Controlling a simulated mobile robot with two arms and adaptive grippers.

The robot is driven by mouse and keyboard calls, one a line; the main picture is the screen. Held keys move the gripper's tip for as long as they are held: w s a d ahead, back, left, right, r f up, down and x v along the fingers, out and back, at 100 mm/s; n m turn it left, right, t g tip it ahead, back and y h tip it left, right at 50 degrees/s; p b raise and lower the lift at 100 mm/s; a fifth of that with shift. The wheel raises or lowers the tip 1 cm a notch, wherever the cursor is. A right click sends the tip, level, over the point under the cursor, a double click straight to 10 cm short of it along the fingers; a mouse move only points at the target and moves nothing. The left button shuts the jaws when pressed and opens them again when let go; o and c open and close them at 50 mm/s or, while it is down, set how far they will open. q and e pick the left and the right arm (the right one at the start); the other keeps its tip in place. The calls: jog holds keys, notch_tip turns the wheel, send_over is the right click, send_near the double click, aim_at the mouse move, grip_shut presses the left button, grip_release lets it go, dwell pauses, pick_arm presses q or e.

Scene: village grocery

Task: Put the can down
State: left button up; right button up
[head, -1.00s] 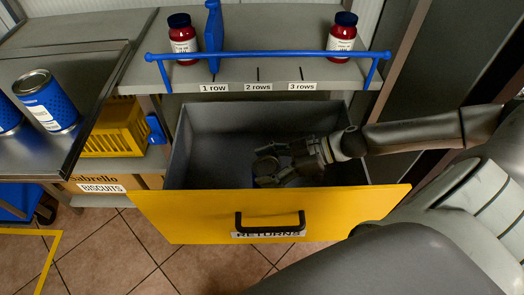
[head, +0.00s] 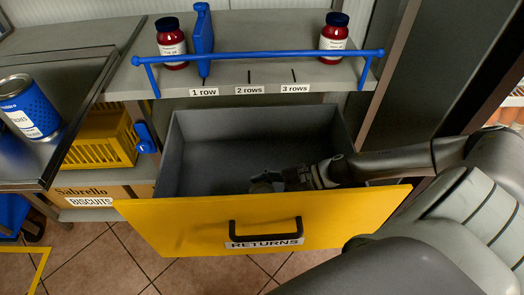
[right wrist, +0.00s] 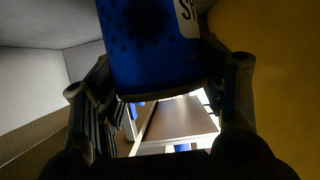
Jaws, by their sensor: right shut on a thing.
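A blue can (right wrist: 150,60) with a white label patch fills the upper middle of the right wrist view, between the two fingers of my right gripper (head: 272,182). The gripper is shut on it. In the head view this gripper is inside the open yellow-fronted drawer marked RETURNS (head: 180,222), low behind the front panel. There the can is mostly hidden by the gripper and the panel. I cannot tell whether the can touches the drawer floor. My left gripper is not in view.
The drawer's left part is empty. Above it, a shelf with a blue rail (head: 265,56) holds two red jars (head: 171,45) (head: 333,37) and a blue divider (head: 203,40).

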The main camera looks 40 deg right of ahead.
dwell(0.3)
jog(key=o, duration=1.8)
jog(key=shift+f, duration=0.15)
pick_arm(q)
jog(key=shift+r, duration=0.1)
pick_arm(e)
jog(key=shift+r, duration=0.2)
jog(key=shift+s+d+r, duration=0.1)
jog(key=shift+s+d, duration=0.1)
jog(key=shift+d, duration=0.05)
pick_arm(q)
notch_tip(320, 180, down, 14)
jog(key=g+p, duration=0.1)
jog(key=p, duration=0.3)
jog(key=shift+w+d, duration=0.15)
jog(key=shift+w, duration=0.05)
pick_arm(e)
jog(key=shift+v, duration=5.65)
